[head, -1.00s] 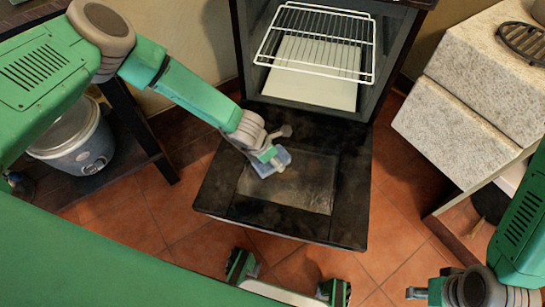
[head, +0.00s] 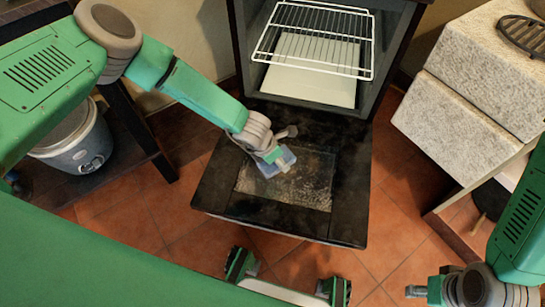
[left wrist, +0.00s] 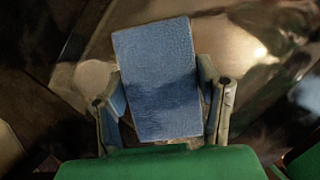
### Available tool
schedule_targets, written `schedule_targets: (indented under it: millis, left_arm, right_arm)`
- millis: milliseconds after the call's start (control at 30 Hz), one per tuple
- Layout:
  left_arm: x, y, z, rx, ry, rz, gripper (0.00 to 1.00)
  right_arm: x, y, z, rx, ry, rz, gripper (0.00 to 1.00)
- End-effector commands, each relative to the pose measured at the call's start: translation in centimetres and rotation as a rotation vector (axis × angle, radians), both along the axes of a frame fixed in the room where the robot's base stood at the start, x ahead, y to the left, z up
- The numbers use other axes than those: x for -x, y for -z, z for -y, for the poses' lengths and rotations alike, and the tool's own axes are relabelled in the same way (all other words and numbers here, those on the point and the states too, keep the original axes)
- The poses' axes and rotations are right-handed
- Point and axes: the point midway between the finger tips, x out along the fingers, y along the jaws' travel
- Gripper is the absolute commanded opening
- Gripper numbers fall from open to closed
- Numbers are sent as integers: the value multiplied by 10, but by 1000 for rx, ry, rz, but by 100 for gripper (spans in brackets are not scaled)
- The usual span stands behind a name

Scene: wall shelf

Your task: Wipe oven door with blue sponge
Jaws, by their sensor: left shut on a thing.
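The oven door (head: 225,193) is folded down flat in front of the oven, dark, with a dull, smudged glass panel (head: 305,185) in its middle. My left gripper (head: 278,163) is over the upper left part of the panel, shut on the blue sponge (head: 270,168). In the left wrist view the sponge (left wrist: 158,80) sits between the two fingers, over the door; I cannot tell whether it touches the glass. My right gripper (head: 418,292) is at the bottom right, away from the door; its fingers are too small to read.
The open oven holds a wire rack (head: 315,38) above a pale tray (head: 310,75). A pale stone counter (head: 480,90) stands at the right. A grey cooker (head: 75,150) sits on a dark shelf at the left. Tiled floor (head: 400,220) is bare around the door.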

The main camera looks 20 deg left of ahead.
Motion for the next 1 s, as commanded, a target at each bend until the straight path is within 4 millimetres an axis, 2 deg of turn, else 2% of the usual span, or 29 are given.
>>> schedule_targets:
  millis: [100,367,600,1000]
  left_arm:
    - [-1,0,11,-1,1,1,34]
    - [-1,0,20,0,0,0,34]
    - [-2,2,41,0,1,1,34]
    - [-3,3,60,0,2,0,34]
  right_arm:
    - [0,1,0,0,0,0,40]
    - [0,3,0,0,0,0,40]
    - [0,8,0,0,0,0,40]
    - [0,12,0,0,0,0,40]
